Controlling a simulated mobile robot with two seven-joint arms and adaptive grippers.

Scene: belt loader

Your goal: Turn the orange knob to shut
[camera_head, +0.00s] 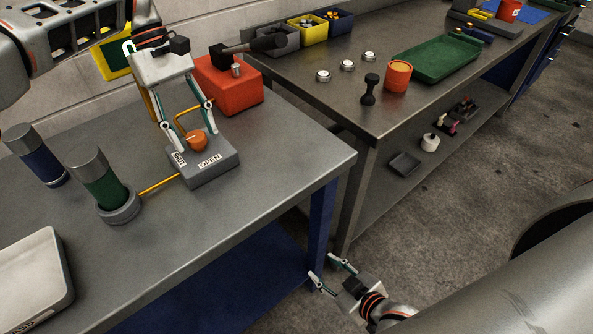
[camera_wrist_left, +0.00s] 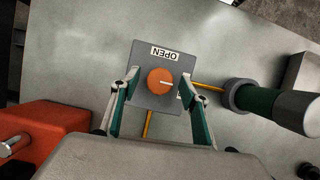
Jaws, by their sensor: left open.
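The orange knob (camera_head: 198,141) sits on top of a grey box (camera_head: 212,173) with an OPEN label on its front and a SHUT label at its left. In the head view the mark points left, toward the SHUT side. My left gripper (camera_head: 195,124) is above the box, open, a finger on either side of the knob with gaps visible. My right gripper (camera_head: 323,268) is open and empty beyond the table's front edge.
A red box (camera_head: 230,90) stands close behind the grey box. A green cylinder (camera_head: 100,185) and a blue one (camera_head: 36,158) stand at left. A yellow cable (camera_head: 160,184) joins the grey box to the green cylinder's base. The tabletop front right is clear.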

